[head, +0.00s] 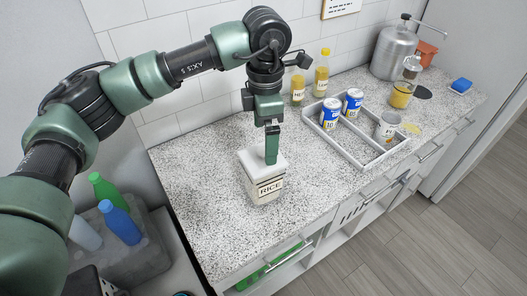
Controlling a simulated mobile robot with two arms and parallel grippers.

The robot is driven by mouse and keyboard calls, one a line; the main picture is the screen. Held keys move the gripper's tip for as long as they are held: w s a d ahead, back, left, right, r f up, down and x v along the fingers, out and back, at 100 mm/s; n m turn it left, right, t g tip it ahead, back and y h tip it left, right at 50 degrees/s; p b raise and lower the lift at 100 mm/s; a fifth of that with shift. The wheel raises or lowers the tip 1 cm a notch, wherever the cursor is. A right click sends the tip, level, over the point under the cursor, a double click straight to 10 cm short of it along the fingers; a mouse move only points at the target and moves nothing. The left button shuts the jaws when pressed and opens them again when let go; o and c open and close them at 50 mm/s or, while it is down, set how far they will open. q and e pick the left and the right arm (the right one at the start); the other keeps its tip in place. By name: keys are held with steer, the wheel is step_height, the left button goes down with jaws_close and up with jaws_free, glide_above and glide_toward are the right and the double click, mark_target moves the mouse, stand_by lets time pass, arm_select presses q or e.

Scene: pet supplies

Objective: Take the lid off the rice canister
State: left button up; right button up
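The rice canister (265,194) is a cream box with a RICE label, upright on the speckled counter near its front edge. Its white lid (250,162) is on top; I cannot tell whether it is fully seated. My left gripper (271,158) points down at the lid, with a green finger in front of the lid's top. The finger overlaps the lid in this view, and the other finger is hidden, so its grip is unclear. My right gripper is not in view.
Yellow bottles (321,74) stand by the wall. A metal dispenser (395,52) is at the back right. The counter left of the canister is clear.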

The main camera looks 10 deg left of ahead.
mark_target(262, 150)
arm_select(q)
steer(key=shift+s+a+f+p, duration=0.1)
steer(key=shift+a+f+p, duration=0.15)
steer(key=shift+f+p, duration=0.7)
step_height(262, 150, down, 3)
steer(key=shift+a+r+p, duration=0.1)
steer(key=shift+r+p, duration=0.05)
steer(key=shift+p, duration=0.25)
steer(key=shift+f, duration=0.4)
steer(key=c, duration=1)
steer(key=shift+o, duration=0.2)
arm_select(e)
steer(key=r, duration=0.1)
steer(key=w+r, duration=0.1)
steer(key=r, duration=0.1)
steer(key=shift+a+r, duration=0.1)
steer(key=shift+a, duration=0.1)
arm_select(q)
steer(key=shift+r, duration=0.1)
